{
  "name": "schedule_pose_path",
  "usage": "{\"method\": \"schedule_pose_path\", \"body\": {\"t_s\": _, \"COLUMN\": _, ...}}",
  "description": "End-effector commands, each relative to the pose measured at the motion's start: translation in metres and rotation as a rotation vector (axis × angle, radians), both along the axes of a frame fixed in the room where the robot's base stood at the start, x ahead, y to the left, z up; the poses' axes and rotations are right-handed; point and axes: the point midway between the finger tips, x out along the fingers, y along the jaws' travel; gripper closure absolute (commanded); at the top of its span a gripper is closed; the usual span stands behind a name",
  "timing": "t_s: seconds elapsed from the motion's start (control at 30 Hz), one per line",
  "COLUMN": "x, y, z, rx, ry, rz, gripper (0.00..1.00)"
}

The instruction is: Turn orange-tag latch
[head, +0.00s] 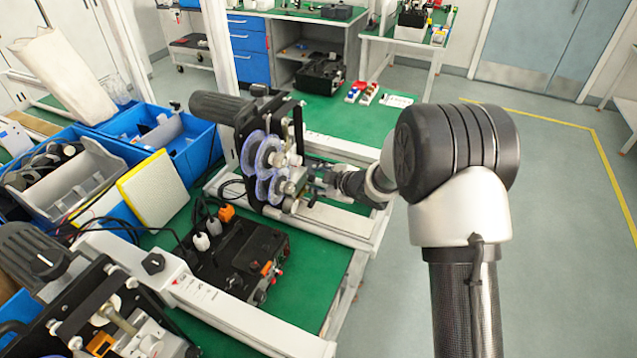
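A coder machine (262,140) with purple translucent discs stands on the green bench in the middle of the head view. My gripper (318,183) is at the right side of its front face, close to its metal rollers. The fingers are small, dark and partly merged with the machine parts, so I cannot tell whether they touch a latch or are open. An orange tag or part (226,213) sits just below and left of this machine. Another orange part (101,344) is on the nearer machine (110,310) at lower left. I cannot make out a latch clearly at either.
A black control box (240,260) with cables stands in front of the coder machine. Blue bins (190,150) and a yellow-edged white pad (153,190) are to the left. A white frame rail (220,310) crosses the foreground. The floor at right is clear.

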Motion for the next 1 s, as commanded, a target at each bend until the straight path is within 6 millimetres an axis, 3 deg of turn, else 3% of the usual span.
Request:
{"method": "schedule_pose_path", "body": {"t_s": 0.43, "x": 0.0071, "y": 0.0062, "z": -0.0058, "rx": 0.0, "ry": 0.0, "rz": 0.0, "gripper": 0.61}}
{"method": "schedule_pose_path", "body": {"t_s": 1.0, "x": 0.007, "y": 0.0058, "z": -0.0057, "rx": 0.0, "ry": 0.0, "rz": 0.0, "gripper": 0.99}}
